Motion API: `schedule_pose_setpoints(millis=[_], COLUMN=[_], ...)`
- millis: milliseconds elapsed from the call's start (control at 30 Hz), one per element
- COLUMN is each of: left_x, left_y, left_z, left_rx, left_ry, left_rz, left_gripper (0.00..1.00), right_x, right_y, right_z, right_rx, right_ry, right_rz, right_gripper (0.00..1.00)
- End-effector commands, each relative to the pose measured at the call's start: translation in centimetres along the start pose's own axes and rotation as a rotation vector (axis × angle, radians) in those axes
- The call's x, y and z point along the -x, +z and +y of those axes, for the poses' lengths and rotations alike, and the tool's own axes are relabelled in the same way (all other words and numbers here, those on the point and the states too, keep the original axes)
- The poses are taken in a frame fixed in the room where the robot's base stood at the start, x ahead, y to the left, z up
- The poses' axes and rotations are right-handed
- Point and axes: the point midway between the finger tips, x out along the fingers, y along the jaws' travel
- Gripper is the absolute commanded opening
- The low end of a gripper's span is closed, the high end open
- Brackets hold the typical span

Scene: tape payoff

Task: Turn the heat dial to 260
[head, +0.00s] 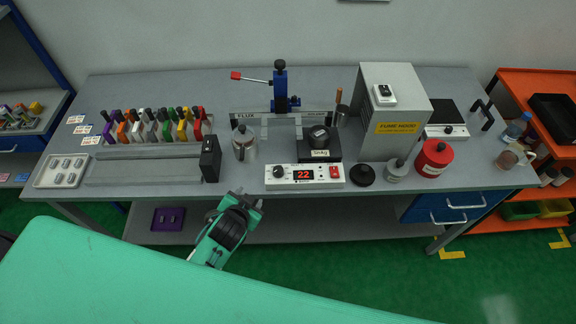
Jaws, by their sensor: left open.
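The heat dial (280,172) is a small black knob at the left end of a white control box (305,185) near the bench's front edge. The box's red display (303,175) reads 22. A red switch (334,172) sits at its right end. My left gripper (249,199) is at the bench's front edge, left of and in front of the box. It is open, apart from the dial, and I see nothing between its fingers. The dial's pointer mark is too small to read. My right gripper is not in view.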

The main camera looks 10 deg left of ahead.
Motion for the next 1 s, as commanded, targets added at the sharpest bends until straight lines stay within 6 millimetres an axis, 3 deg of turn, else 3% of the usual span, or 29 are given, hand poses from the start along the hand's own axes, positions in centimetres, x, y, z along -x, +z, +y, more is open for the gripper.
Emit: schedule_pose_setpoints(millis=[33,267,400,533,633,733,900,1000], left_x=[0.1,1.0,3.3,6.3,8.4,10.0,10.8,9.9], left_y=[-3.5,-15.4,-23.1,-28.5,-31.0,-32.0,-30.7,-28.9], left_z=[-1.0,-2.3,-1.1,1.6,4.3,7.2,10.9,11.7], left_rx=[-0.036,-0.235,-0.424,-0.65,-0.847,-1.064,-1.478,-1.736], left_ry=[-0.033,-0.124,-0.144,-0.122,-0.073,0.002,0.19,0.336], left_rz=[0.098,0.514,0.818,1.097,1.285,1.44,1.601,1.619], left_gripper=[0.51,0.51,0.51,0.51,0.51,0.51,0.51,0.51], right_x=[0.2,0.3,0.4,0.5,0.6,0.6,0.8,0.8], right_y=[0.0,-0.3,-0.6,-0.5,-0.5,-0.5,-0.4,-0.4], right_z=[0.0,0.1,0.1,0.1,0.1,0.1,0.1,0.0], right_rx=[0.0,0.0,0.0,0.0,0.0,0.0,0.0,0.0], right_ry=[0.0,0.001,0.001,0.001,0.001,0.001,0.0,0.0], right_rz=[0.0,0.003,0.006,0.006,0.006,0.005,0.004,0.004], right_gripper=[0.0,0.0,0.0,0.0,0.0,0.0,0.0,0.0])
